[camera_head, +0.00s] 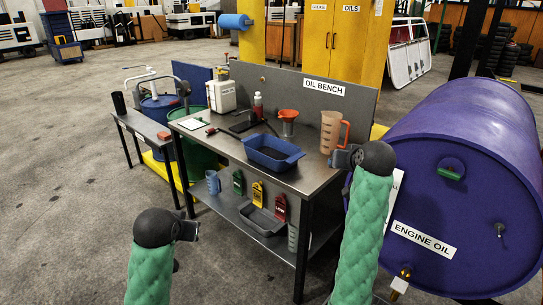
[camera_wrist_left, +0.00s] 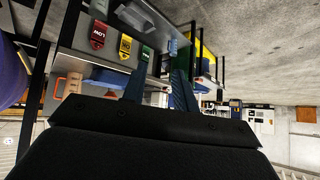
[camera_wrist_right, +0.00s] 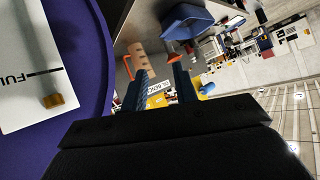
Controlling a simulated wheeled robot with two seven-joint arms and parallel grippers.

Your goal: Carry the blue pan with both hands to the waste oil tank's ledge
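The blue pan (camera_head: 272,155) sits upright on the top of the oil bench (camera_head: 222,143), near its front edge. It also shows in the right wrist view (camera_wrist_right: 188,20). My left gripper (camera_head: 188,230) is in front of the bench, low and left of the pan, apart from it. Its fingers stand apart and empty in the left wrist view (camera_wrist_left: 158,82). My right gripper (camera_head: 342,158) is right of the pan, near the bench's right end, and not touching the pan. Its fingers are also apart and empty (camera_wrist_right: 160,80). No label in view names the waste oil tank.
An orange measuring jug (camera_head: 331,132), a red funnel (camera_head: 288,120) and a white canister (camera_head: 221,95) stand on the bench. A grey pan (camera_head: 263,218) lies on the lower shelf. A side table (camera_head: 145,127) stands left.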

